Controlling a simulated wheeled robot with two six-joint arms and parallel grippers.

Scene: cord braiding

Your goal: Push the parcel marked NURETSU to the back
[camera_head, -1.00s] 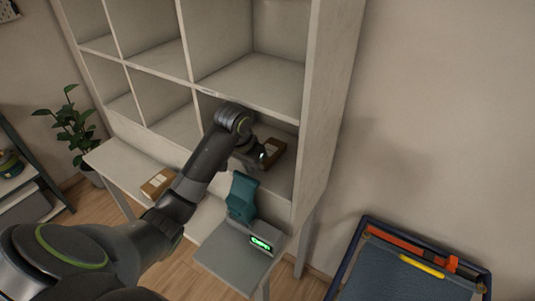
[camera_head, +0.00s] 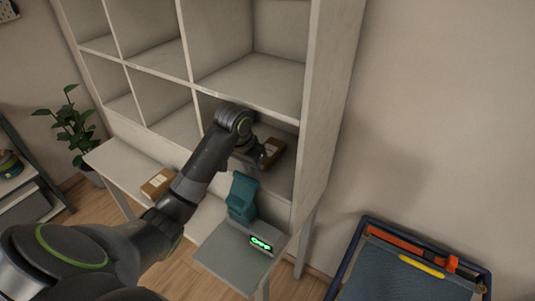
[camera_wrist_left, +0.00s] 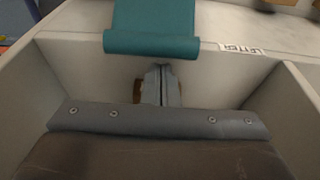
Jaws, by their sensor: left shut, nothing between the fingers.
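A brown parcel (camera_head: 272,149) lies inside the lower right compartment of the shelf. My left gripper (camera_head: 260,158) reaches into that compartment and is at the parcel, partly covering it; I cannot tell whether they touch. In the left wrist view the gripper (camera_wrist_left: 161,86) has its fingers together with nothing between them. A second brown parcel (camera_head: 156,184) with a pale label lies on the ledge at left. My right gripper is not in view.
The white shelf (camera_head: 310,130) has side walls and dividers close around my left arm. A blue-framed bin (camera_head: 400,275) stands at the lower right. The upper compartments are empty.

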